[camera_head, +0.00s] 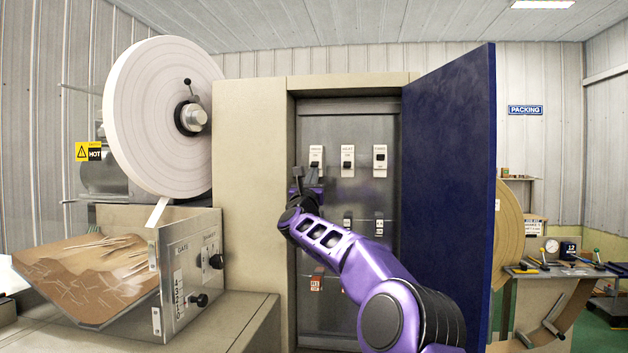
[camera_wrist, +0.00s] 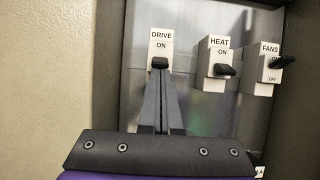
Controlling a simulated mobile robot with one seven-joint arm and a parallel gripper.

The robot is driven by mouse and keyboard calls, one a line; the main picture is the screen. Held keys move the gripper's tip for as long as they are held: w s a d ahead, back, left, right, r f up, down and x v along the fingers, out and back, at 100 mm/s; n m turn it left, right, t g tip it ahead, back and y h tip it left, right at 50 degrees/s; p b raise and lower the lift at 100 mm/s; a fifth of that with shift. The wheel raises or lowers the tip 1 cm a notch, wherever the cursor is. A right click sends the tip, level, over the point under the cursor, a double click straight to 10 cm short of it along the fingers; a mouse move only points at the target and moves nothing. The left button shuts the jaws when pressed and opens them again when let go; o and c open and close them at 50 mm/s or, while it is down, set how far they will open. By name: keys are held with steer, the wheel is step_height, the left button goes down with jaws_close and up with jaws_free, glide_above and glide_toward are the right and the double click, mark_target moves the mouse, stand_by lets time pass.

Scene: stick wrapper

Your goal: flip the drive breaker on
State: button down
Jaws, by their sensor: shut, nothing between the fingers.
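The drive breaker (camera_wrist: 160,44) is a white block labelled DRIVE and ON, on the grey panel; it is the left one of the top row in the head view (camera_head: 316,153). Its black lever (camera_wrist: 159,62) sits just below the word ON; the part of the block below it is hidden by my fingers. My gripper (camera_wrist: 159,73) is shut and empty, its grey fingertips directly under the lever. I cannot tell whether they touch it. In the head view my gripper (camera_head: 298,173) is in front of the panel, beside the drive breaker's lower left.
The HEAT breaker (camera_wrist: 216,62) and FANS breaker (camera_wrist: 266,66) stand to the right. A cabinet wall (camera_wrist: 50,70) is close on the left. The open blue door (camera_head: 450,190) bounds the right side. More switches (camera_head: 379,225) sit lower on the panel.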

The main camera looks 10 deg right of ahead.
steer(key=shift+s+r+g, duration=0.15)
steer(key=shift+r+g, duration=0.15)
steer(key=shift+g, duration=0.1)
steer(key=shift+s+r, duration=0.1)
steer(key=shift+s+a+r, duration=0.1)
steer(key=shift+r, duration=0.05)
steer(key=shift+s+r, duration=0.15)
steer(key=shift+r, duration=0.25)
steer(key=shift+f, duration=0.15)
step_height(320, 180, down, 4)
steer(key=s+b, duration=0.2)
steer(key=b, duration=0.3)
steer(key=s+a+r+b, duration=0.2)
steer(key=s+a+r, duration=0.1)
steer(key=s, duration=0.6)
steer(key=shift+a, duration=0.35)
